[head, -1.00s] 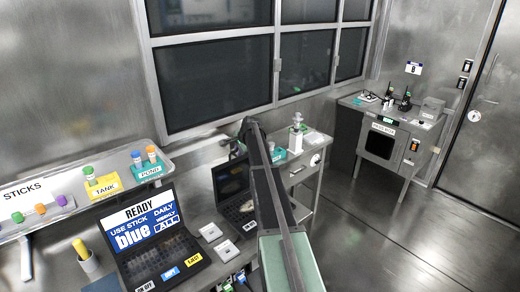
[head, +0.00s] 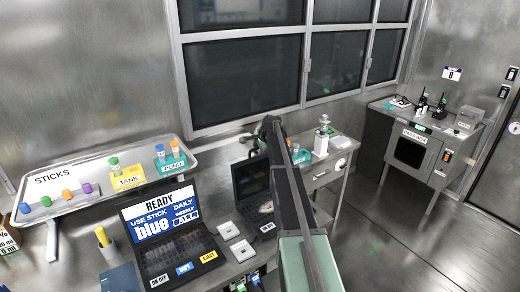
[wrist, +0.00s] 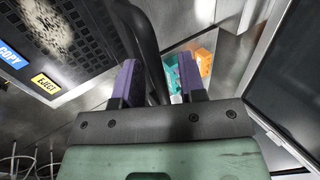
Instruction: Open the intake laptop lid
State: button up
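Two laptops stand on the bench, both with lids up in the head view; no label reads "intake". The nearer laptop (head: 172,248) has a lit screen (head: 160,215) reading "READY" and "USE STICK blue". The second laptop (head: 250,180) has a dark screen and is partly hidden by my arm. My gripper is hidden in the head view. In the wrist view my gripper (wrist: 160,78) has its two purple fingers apart. A dark curved bar runs between or behind them; I cannot tell whether they touch it. A keyboard with "COPY" and "EJECT" labels (wrist: 45,85) lies to their left.
A tray (head: 55,205) marked "STICKS" holds colored sticks. A yellow "TANK" rack (head: 128,182) and a teal "POND" rack (head: 171,166) stand on a shelf. A side table (head: 320,175) and open floor are to the right.

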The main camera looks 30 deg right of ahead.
jog(key=p+v, duration=0.9)
jog(key=v, duration=0.1)
jog(key=shift+s+r, duration=0.2)
jog(key=shift+r, duration=0.1)
